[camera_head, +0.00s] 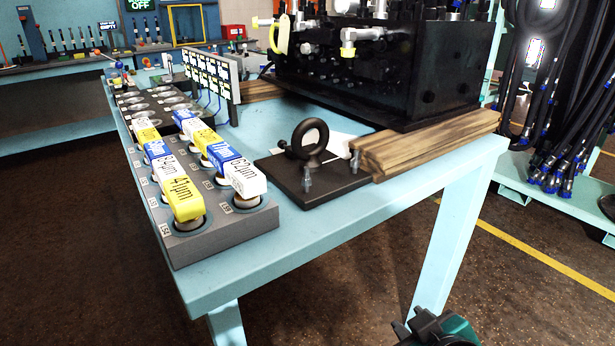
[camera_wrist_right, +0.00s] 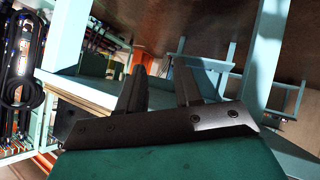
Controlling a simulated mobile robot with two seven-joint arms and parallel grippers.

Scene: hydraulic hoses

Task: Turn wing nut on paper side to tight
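A black base plate (camera_head: 325,188) with an upright black ring (camera_head: 308,140) lies near the front right corner of the light blue table (camera_head: 395,205). A small metal fastener on a stud (camera_head: 306,181) stands at the plate's front. Another metal fastener (camera_head: 354,161) stands at its right, near a white paper-like sheet (camera_head: 341,145) behind the plate. Their wings are too small to make out. My right gripper (camera_head: 432,322) is low at the bottom edge, off the table and away from the plate. In the right wrist view its fingers (camera_wrist_right: 160,88) are apart and empty. My left gripper is not in view.
A grey block (camera_head: 228,222) with several yellow, white and blue labelled parts lies left of the plate. A large black manifold (camera_head: 385,75) sits on wooden beams (camera_head: 425,145) behind it. Hoses (camera_head: 560,110) hang at the right.

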